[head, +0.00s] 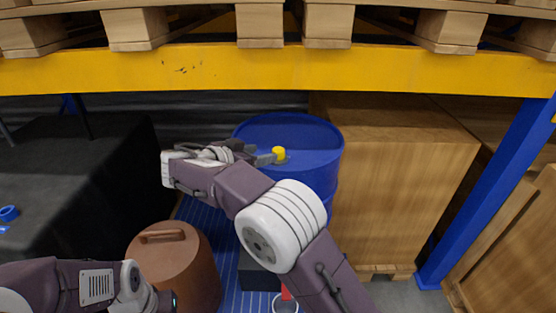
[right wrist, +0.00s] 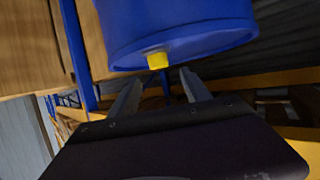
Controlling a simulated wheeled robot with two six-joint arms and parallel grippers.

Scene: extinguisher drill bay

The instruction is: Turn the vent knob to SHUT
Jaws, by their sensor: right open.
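The vent knob (head: 279,153) is a small yellow cap on the top of the blue drum (head: 290,130), near the rim on my side. It also shows in the right wrist view (right wrist: 157,61), just beyond the fingertips. My right gripper (head: 268,158) reaches over from the left of the knob, close to it. In the right wrist view its two fingers (right wrist: 159,82) are spread apart with nothing between them, and the knob lies ahead of the gap. I cannot read any marking on the knob. Part of my left arm shows at the lower left, but its fingers do not.
A yellow rack beam (head: 280,70) with pallets crosses above. A large wooden crate (head: 400,180) stands right of the drum. A brown lidded container (head: 175,265) stands in front on the left. A black-covered table (head: 70,170) is at far left.

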